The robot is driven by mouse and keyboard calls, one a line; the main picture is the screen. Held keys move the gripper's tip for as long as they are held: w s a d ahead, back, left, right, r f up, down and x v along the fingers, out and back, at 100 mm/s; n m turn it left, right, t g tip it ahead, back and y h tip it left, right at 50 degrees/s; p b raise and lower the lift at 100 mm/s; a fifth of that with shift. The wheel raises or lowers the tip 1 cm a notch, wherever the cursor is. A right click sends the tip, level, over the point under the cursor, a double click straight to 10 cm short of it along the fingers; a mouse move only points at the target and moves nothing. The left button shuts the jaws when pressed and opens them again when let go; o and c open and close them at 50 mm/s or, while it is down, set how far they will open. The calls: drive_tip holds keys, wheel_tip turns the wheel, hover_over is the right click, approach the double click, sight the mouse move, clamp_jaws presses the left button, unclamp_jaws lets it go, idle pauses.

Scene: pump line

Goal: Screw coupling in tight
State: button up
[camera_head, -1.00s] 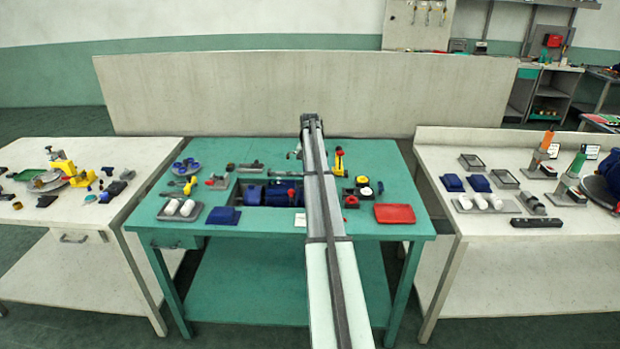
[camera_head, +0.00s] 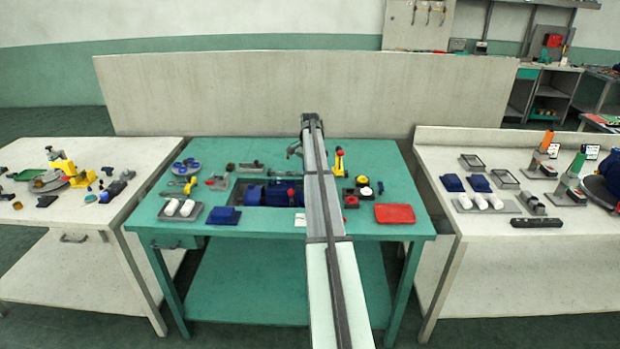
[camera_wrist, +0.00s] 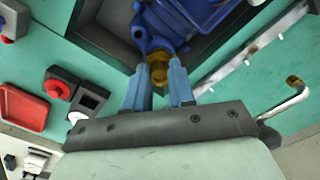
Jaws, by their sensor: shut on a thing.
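The brass-coloured coupling (camera_wrist: 158,70) shows in the wrist view between the two blue fingertips of my gripper (camera_wrist: 159,84), which are shut on it. It sits at the end of the blue pump (camera_wrist: 160,32), in line with its port. I cannot tell how deep the thread sits. In the head view the blue pump (camera_head: 262,194) lies in the recess of the green table. My arm hides the gripper and the coupling there.
In the wrist view a red tray (camera_wrist: 22,107) and a red button box (camera_wrist: 57,88) are at left. A bent metal rod (camera_wrist: 285,105) with a brass end lies at right, beside a pale rail (camera_wrist: 250,50). In the head view, the green table's (camera_head: 260,228) front strip is mostly clear.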

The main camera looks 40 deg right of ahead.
drive_tip(key=m, duration=0.5)
drive_tip(key=shift+m, duration=1)
drive_tip(key=m, duration=0.3)
drive_tip(key=shift+m, duration=0.3)
drive_tip(key=m, duration=0.3)
drive_tip(key=shift+m, duration=0.3)
drive_tip(key=shift+m, duration=0.8)
drive_tip(key=m, duration=0.5)
